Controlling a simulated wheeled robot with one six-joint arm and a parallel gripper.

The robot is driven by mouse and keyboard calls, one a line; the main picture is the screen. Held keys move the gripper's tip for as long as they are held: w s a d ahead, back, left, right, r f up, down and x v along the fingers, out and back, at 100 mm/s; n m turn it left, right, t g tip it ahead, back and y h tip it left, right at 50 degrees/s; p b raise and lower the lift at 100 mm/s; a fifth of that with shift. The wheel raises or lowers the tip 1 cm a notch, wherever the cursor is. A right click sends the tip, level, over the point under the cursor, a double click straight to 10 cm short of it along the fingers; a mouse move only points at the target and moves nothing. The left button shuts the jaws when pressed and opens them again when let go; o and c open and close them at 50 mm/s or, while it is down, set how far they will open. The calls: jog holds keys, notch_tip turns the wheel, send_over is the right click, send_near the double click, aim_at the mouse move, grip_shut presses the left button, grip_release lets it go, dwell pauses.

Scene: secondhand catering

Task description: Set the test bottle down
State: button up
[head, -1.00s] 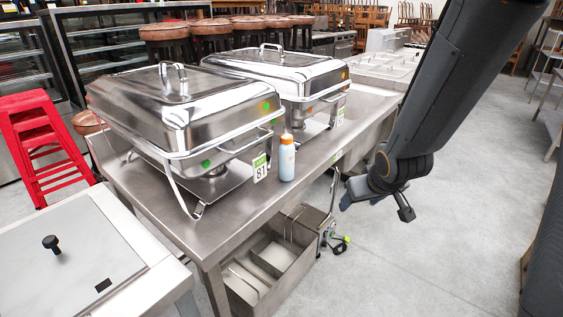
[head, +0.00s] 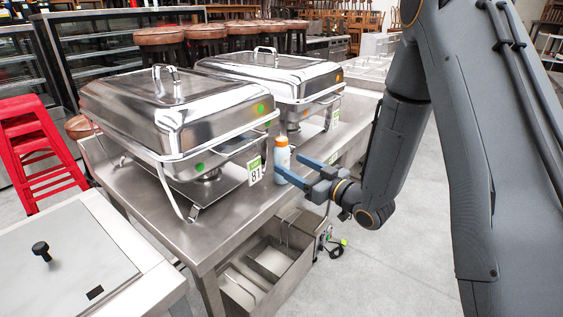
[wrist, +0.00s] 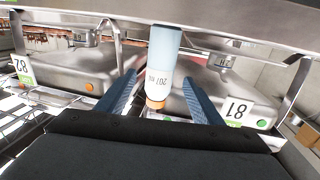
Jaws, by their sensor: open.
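The test bottle (head: 283,158), pale blue-white with an orange top, stands upright on the steel table (head: 225,222) by the table's front edge, beside the tag marked 81. My gripper (head: 290,163) is open and level with the bottle, reaching in from the right. In the head view its near finger crosses in front of the bottle's lower part. In the wrist view, which is upside down, the bottle (wrist: 164,62) shows between the two spread fingers (wrist: 159,77), with a gap on each side. Its orange top is turned toward the picture's bottom.
Two steel chafing dishes stand behind the bottle, a nearer one (head: 175,110) and a farther one (head: 275,75). A fryer unit (head: 270,262) sits under the table. A steel counter (head: 75,255) is at lower left and a red step stool (head: 35,150) at far left.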

aim_at(287, 161)
jog(key=p+x, duration=0.2)
jog(key=x, duration=0.2)
jog(key=shift+w+a+r, duration=0.15)
jog(key=shift+a, duration=0.05)
jog(key=shift+w+a, duration=0.4)
jog(key=shift+w, duration=0.05)
jog(key=c, duration=1.4)
